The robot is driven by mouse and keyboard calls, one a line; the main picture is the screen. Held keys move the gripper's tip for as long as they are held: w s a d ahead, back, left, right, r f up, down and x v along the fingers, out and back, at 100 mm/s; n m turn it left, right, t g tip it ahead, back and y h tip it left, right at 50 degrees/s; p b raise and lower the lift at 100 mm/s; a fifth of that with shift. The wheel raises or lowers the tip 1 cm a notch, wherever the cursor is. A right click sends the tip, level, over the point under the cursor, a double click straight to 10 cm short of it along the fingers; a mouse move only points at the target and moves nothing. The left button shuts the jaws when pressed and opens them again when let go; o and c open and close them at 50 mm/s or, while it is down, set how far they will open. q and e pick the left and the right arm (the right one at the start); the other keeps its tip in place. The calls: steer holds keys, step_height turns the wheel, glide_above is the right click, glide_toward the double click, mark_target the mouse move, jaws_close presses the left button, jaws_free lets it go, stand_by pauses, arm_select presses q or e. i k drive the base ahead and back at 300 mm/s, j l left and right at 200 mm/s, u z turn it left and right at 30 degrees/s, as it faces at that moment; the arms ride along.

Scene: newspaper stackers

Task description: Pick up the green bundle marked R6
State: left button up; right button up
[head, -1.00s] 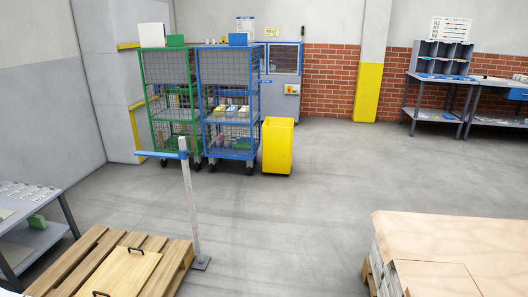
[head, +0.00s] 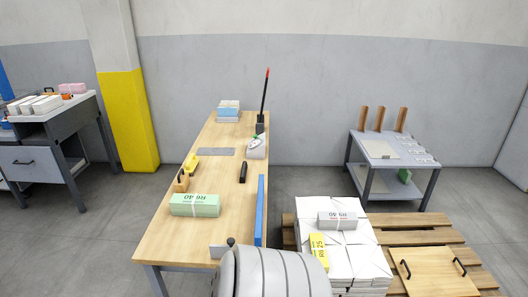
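The green bundle (head: 195,205) lies on the near left part of a long wooden table (head: 215,168). It is wrapped with a pale band, and its label seems to read R6 40. Nothing covers it. Neither of my grippers is in the head view.
To the right, a white paper stack (head: 350,262) carries a grey bundle (head: 338,221) and a yellow one (head: 319,252). Floor (head: 120,215) left of the table is clear.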

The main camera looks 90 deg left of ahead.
mark_target(196, 206)
steer(key=u, duration=3.3)
steer(key=j, duration=0.1)
